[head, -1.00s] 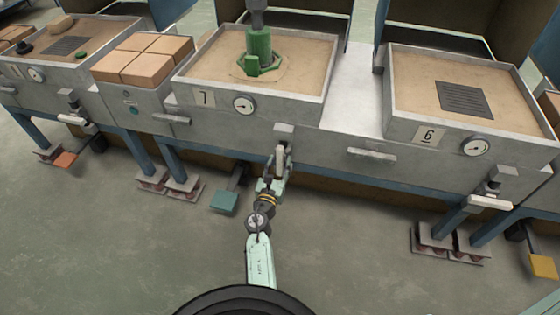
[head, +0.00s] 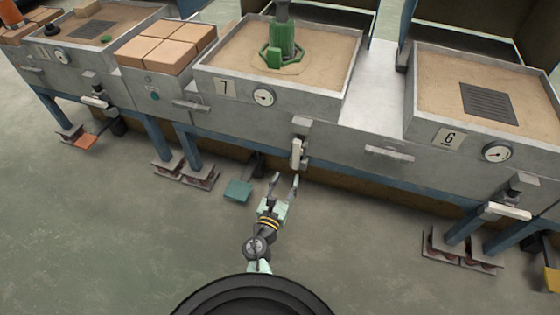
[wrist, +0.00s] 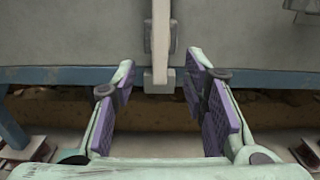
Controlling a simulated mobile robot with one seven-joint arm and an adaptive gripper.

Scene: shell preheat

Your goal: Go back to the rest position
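My gripper (head: 285,183) is open and empty in the head view, just below and in front of station 7's pale lever handle (head: 297,153). In the wrist view my gripper's purple-padded fingers (wrist: 165,88) stand wide apart, with nothing between the pads. The lever handle (wrist: 161,45) hangs down ahead of the fingers, upright and apart from them. My arm reaches forward from the bottom of the head view, folded short.
The station 7 sand bed (head: 330,52) holds a green fixture (head: 283,45). Station 6 (head: 450,138) is at the right, and tan bricks (head: 165,45) are stacked at the left. A teal pedal (head: 238,190) sits left of my gripper. The floor in front is clear.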

